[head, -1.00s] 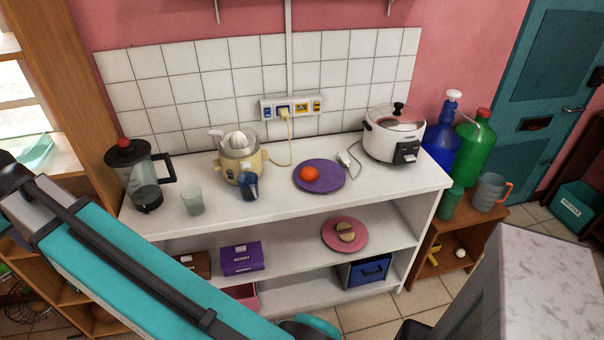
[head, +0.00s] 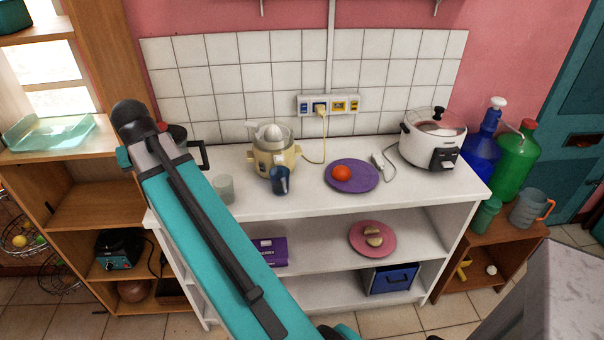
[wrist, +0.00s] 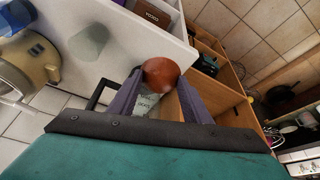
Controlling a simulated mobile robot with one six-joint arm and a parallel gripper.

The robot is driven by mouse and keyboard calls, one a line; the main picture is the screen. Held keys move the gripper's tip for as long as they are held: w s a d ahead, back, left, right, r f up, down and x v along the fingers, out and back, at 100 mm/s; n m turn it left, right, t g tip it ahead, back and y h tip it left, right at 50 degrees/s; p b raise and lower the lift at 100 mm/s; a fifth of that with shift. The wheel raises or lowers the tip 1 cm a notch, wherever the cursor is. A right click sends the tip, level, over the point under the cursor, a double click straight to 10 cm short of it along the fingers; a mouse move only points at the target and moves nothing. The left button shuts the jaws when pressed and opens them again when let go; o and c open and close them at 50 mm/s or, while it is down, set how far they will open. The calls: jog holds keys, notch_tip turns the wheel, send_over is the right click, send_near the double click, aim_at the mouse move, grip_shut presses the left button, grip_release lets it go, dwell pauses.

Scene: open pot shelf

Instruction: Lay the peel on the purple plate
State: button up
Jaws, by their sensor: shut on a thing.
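The purple plate (head: 364,183) lies on the white counter in the head view, right of the juicer. A red-orange round thing (head: 341,173) sits on its left part. In the wrist view my gripper (wrist: 160,84) is shut on a rounded brown-orange piece, which I take as the peel (wrist: 160,72). It is held between the fingertips, above the counter's end and the wooden shelf. My gripper and the peel do not show in the head view, where my arm crosses the left of the counter. The plate is out of the wrist view.
On the counter stand a cream juicer (head: 274,158), a dark blue cup (head: 280,182), a pale glass (head: 223,188) and a white cooker (head: 432,146). My arm partly covers a blender. A pink plate (head: 385,250) with pieces on it is on the shelf below.

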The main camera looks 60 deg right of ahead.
jog(key=s+d+f+m+g+h+b, duration=0.1)
jog(key=s+d+f+m+g+b, duration=0.15)
jog(key=s+d+m, duration=0.75)
jog(key=s+d+f+m+g+h+b, duration=0.1)
jog(key=s+d+f+m+b, duration=0.15)
jog(key=s+d, duration=1.55)
jog(key=s+d+f+m+g+b, duration=0.1)
jog(key=s+d+m, duration=0.3)
jog(key=s, duration=0.9)
jog(key=shift+s+d+f+g, duration=0.35)
jog(key=shift+d+g, duration=0.1)
jog(key=shift+d, duration=0.15)
jog(key=shift+w+d+r+p, duration=0.2)
jog(key=shift+d+p, duration=0.05)
jog(key=shift+p, duration=0.8)
jog(key=d+p, duration=0.1)
jog(key=p, duration=0.2)
jog(key=shift+w, duration=0.1)
jog(key=d+p, duration=0.1)
jog(key=p, duration=0.3)
jog(key=shift+w+f, duration=0.1)
jog(key=shift+w, duration=0.05)
